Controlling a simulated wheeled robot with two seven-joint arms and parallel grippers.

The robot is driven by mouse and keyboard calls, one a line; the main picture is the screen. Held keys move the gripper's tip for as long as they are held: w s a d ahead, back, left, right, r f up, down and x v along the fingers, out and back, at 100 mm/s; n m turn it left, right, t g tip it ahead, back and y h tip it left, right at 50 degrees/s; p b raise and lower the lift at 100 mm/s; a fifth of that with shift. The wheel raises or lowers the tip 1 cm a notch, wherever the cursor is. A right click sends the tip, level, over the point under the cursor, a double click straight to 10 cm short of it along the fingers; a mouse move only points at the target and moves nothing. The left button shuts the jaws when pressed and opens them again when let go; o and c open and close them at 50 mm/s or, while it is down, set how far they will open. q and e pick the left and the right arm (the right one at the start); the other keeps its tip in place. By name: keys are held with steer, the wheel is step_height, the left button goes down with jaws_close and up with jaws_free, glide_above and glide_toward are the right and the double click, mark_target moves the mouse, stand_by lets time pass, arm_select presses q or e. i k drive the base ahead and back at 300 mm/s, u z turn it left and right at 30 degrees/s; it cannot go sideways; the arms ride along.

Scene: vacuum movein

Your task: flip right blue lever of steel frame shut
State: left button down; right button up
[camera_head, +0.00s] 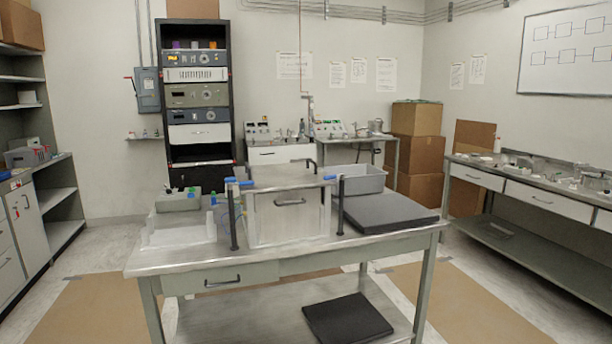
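The steel frame (272,222) is a box-like metal piece with a handle on its front, standing on the middle of the metal workbench (180,259). A black post stands at each side of its front. The right blue lever (330,177) is a small blue piece at the top of the right post (340,205). A left blue lever (238,182) sits at the top of the left post (234,222). The levers are too small to tell exactly how far they are turned. Neither of my grippers is in view.
A black slab (390,213) lies right of the frame, with a grey bin (362,180) behind it. A clear tray (180,228) and a grey-green bin (179,201) with small bottles are left. A black mat (347,319) lies on the lower shelf. Floor is open either side.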

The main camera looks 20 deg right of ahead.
mark_target(342, 176)
steer(key=z, duration=0.65)
steer(key=i, duration=0.7)
steer(key=z, duration=0.7)
steer(key=i, duration=1)
steer(key=u, duration=0.45)
